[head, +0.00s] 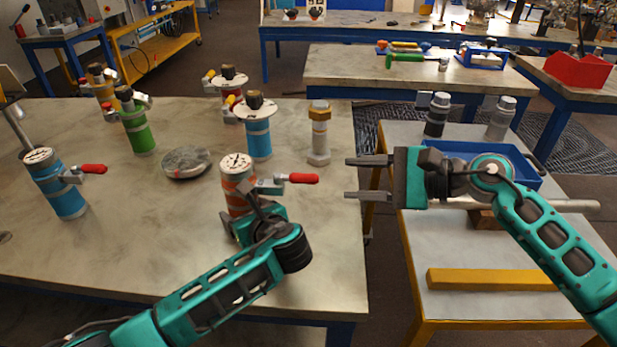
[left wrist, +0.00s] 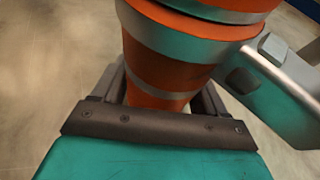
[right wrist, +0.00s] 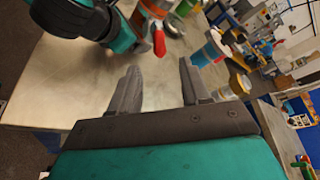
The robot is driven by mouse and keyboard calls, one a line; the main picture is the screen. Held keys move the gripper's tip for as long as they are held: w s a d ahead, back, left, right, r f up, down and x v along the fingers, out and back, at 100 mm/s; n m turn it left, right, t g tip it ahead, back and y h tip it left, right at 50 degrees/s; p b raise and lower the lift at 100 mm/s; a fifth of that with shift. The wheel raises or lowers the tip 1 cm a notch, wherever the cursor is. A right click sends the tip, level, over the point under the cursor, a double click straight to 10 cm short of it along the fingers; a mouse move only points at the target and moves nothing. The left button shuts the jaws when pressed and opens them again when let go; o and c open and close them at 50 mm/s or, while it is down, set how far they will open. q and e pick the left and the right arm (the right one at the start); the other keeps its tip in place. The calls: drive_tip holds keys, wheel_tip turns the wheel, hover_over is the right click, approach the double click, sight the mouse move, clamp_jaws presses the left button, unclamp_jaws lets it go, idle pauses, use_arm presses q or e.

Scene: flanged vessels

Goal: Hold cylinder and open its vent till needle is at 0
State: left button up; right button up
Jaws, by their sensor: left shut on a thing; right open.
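The orange cylinder (head: 237,180) with grey bands stands upright on the table, a round gauge (head: 236,162) on its top. Its vent valve has a red lever (head: 303,179) that points right in the head view. The needle's reading is too small to tell. My left gripper (head: 242,215) is shut around the cylinder's lower body; in the left wrist view the orange body (left wrist: 165,60) sits between the fingers. My right gripper (head: 367,178) is open and empty, right of the red lever and past the table's right edge. The red lever also shows in the right wrist view (right wrist: 159,42).
A blue cylinder with a red lever (head: 60,185) stands at the left. A grey disc (head: 186,162), a green cylinder (head: 137,128), another blue cylinder (head: 258,135) and a pale bolt-like post (head: 319,135) stand behind. A side table (head: 440,245) holds a blue tray (head: 530,172) and a yellow bar (head: 490,280).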

sight(308, 175)
drive_tip(key=x, duration=1)
clamp_jaws()
idle(0.4)
